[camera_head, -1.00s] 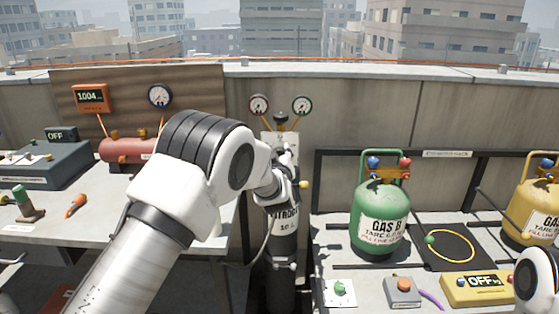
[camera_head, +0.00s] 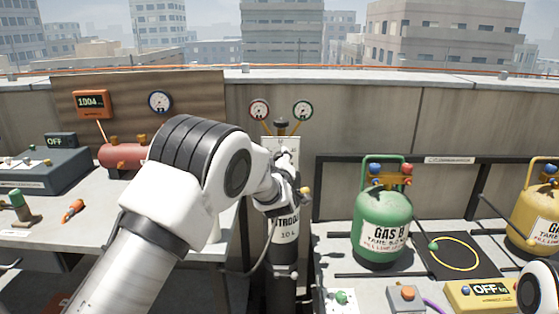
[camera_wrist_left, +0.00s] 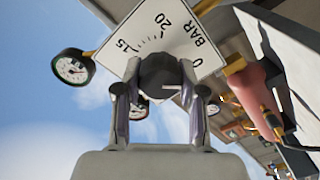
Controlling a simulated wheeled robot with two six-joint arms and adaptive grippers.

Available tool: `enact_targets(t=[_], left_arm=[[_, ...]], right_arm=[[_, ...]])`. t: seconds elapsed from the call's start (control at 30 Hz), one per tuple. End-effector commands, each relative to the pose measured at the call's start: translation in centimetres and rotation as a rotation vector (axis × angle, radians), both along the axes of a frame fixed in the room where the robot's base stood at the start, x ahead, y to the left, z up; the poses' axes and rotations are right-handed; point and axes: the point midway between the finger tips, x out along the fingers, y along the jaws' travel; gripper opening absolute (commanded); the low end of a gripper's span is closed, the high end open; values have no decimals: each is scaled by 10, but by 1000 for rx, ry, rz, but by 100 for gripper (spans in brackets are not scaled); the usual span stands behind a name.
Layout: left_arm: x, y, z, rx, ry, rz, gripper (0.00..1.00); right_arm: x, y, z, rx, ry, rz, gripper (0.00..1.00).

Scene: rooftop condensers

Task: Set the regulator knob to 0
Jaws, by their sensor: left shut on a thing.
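The regulator knob (camera_wrist_left: 163,72) is a dark round knob in front of a white dial plate (camera_wrist_left: 178,32) marked 15, 20, 0 and BAR in the left wrist view. My left gripper (camera_wrist_left: 160,98) is shut on the knob, with one finger at each side. A pale line shows low on the knob; I cannot tell surely which mark it points to. In the head view the dial plate (camera_head: 269,145) stands above the nitrogen cylinder (camera_head: 284,230). There my left gripper (camera_head: 288,166) is at the plate, and the knob is hidden.
Two gauges (camera_head: 259,110) (camera_head: 303,110) rise above the plate. A green GAS B cylinder (camera_head: 381,222) stands to the right, a yellow cylinder (camera_head: 536,215) farther right. A bench with a red tank (camera_head: 122,157) is at left. Part of my right arm shows at the lower right edge.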

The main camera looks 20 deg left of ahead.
Motion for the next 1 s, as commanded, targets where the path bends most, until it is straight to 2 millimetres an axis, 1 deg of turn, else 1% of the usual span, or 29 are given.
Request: enact_targets(t=[0.03,0.07,0.1,0.13,0.47,0.57,0.8,0.9,1.0], left_arm=[[0,0,0,-1,0,1,5],[0,0,0,-1,0,1,43],[0,0,0,-1,0,1,57],[0,0,0,-1,0,1,65],[-2,-1,0,1,1,-1,65],[-13,-4,0,2,3,-1,65],[-58,-18,0,3,3,-1,65],[-69,-20,0,2,1,-1,65],[-72,-21,-1,1,1,1,65]], right_arm=[[0,0,0,0,0,0,0],[0,0,0,0,0,0,0],[0,0,0,0,0,0,0],[0,0,0,0,0,0,0],[0,0,0,0,0,0,0],[0,0,0,0,0,0,0],[0,0,0,0,0,0,0],[0,0,0,0,0,0,0],[0,0,0,0,0,0,0]])
